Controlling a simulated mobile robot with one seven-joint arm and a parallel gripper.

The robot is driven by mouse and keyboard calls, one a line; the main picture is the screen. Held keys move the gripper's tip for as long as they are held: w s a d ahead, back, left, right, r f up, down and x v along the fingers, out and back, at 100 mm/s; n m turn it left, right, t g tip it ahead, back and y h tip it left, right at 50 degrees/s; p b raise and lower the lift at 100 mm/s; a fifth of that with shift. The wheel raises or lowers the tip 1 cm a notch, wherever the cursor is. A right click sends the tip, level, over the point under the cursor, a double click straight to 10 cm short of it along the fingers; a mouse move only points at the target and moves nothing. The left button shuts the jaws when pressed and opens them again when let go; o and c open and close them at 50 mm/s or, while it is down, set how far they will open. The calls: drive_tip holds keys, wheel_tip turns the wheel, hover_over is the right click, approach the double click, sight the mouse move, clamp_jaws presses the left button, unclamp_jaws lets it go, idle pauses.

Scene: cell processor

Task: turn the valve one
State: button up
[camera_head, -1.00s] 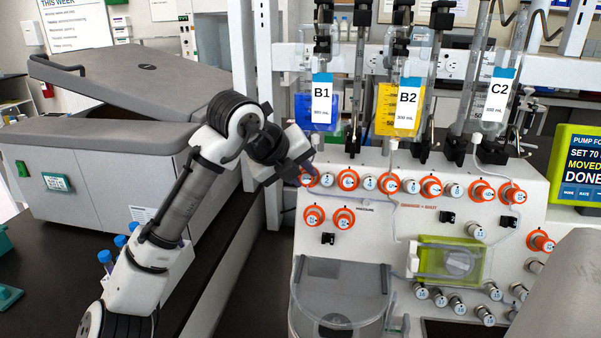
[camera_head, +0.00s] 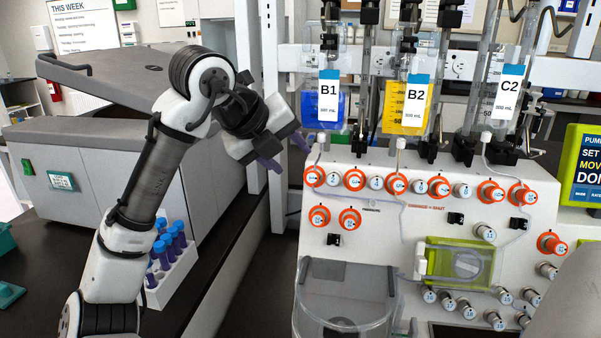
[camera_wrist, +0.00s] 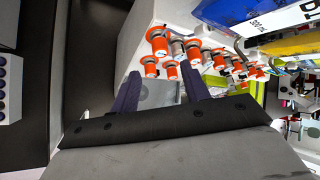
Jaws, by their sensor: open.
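The cell processor's white panel (camera_head: 420,205) carries a top row of small knobs, several with orange collars. The leftmost orange-collared valve (camera_head: 314,177) is at the row's left end; its number is too small to read. My gripper (camera_head: 285,155) is open and empty, its purple fingers apart, above and left of that valve and clear of it. In the wrist view, the open fingers (camera_wrist: 158,88) point toward the panel, with orange-collared knobs (camera_wrist: 158,38) beyond and between them. Which of those is valve one I cannot tell.
Hanging bags B1 (camera_head: 329,105), B2 (camera_head: 408,105) and C2 (camera_head: 502,95) are above the panel with thin tubing. A clear chamber (camera_head: 345,295) juts out below.

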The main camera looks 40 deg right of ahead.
drive_tip(key=v, duration=0.6)
drive_tip(key=shift+b, duration=0.4)
